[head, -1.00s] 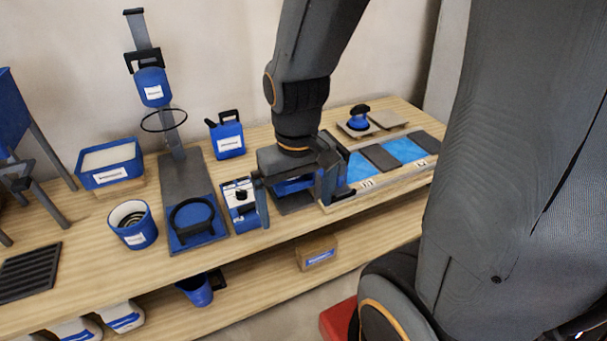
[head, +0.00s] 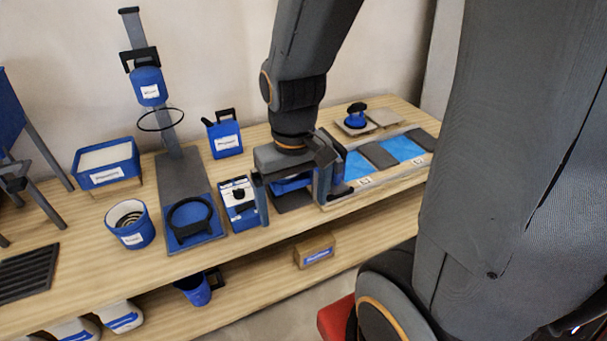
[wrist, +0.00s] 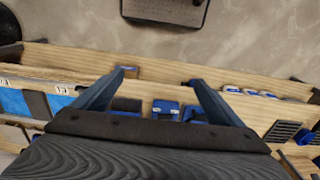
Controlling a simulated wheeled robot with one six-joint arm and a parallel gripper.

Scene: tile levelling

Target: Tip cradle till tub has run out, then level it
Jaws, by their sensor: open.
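At the left edge of the head view, a blue container (head: 10,108) is held up on grey legs (head: 45,165). It is cut off by the frame, so I cannot tell its tilt or contents; I take it for the tub in its cradle. A blue rectangular bin (head: 105,176) with pale contents stands to its right, and a round blue bucket (head: 131,236) stands in front of that. My gripper (head: 293,193) is open, fingers apart, over the bench to the right of these. Its fingers also show in the wrist view (wrist: 158,80), with nothing held between them.
A stand (head: 180,180) with a hanging blue vessel (head: 149,92) and ring rises left of my gripper. A blue-white box (head: 239,207) is close beside the left finger. Tiles (head: 380,155) lie to the right. A lower shelf holds a carton (head: 315,252).

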